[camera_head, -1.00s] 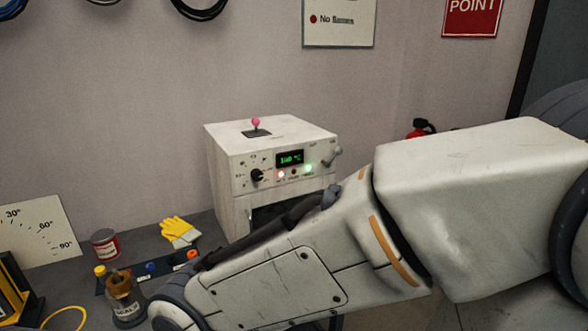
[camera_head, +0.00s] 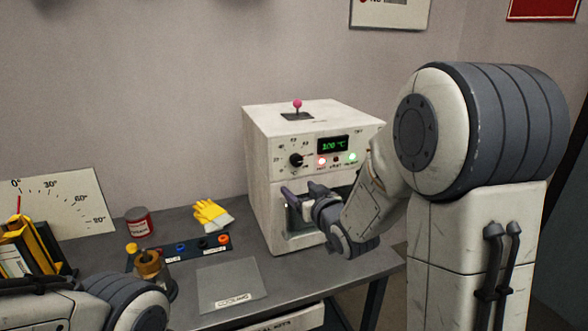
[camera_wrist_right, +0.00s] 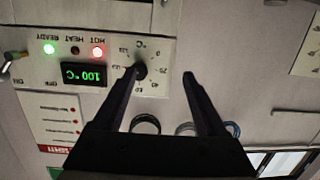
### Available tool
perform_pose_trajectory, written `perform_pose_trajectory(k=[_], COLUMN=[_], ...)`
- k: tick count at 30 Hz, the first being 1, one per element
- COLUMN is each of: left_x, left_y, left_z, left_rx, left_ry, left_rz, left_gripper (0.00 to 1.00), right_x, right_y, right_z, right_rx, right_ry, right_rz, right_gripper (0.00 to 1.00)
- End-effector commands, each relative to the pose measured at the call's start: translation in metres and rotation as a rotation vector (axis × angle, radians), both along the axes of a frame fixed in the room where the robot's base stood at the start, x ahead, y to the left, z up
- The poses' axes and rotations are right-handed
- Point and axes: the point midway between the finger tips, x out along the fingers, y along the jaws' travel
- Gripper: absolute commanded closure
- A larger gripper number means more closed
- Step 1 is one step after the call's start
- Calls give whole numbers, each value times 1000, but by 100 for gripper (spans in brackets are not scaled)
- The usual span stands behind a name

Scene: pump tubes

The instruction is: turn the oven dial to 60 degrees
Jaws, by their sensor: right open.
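The white oven (camera_head: 262,165) stands on the grey table, with its black round dial (camera_head: 296,160) on the left of the front panel. The green display (camera_head: 332,145) reads 100 °C. My right gripper (camera_head: 299,191) is open, in front of the oven and below the dial in the head view. In the upside-down right wrist view, the right gripper (camera_wrist_right: 160,74) has its fingers spread, and the dial (camera_wrist_right: 140,71) shows beside the tip of the picture-left finger. I cannot tell whether that finger touches it. My left arm shows at lower left; its gripper is not in view.
A red lamp (camera_head: 321,162) and a green lamp (camera_head: 352,157) glow on the panel. A pink-knobbed lever (camera_head: 297,104) tops the oven.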

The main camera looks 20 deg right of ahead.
Motion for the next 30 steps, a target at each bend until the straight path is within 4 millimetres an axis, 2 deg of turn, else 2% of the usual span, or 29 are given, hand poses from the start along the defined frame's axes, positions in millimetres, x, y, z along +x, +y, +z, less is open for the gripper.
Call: perform_pose_trajectory(k=[1,3,7,11,18,24,30], left_x=[0,0,0,0,0,0,0], left_y=[0,0,0,0,0,0,0], left_z=[-3,-4,-4,1,13,20,23], left_rx=[0,0,0,0,0,0,0], left_ry=[0,0,0,0,0,0,0], left_rz=[0,0,0,0,0,0,0], left_gripper=[50,50,50,50,50,50,50], right_x=[2,3,6,20,64,95,108], right_y=[-15,-26,-36,-36,-33,-32,-32], right_z=[2,9,17,20,21,20,19], right_rx=[6,13,19,19,19,19,19], right_ry=[-48,-104,-156,-164,-162,-162,-163], right_rz=[-17,-25,-32,-29,-29,-29,-30], right_gripper=[26,26,26,26,26,26,26])
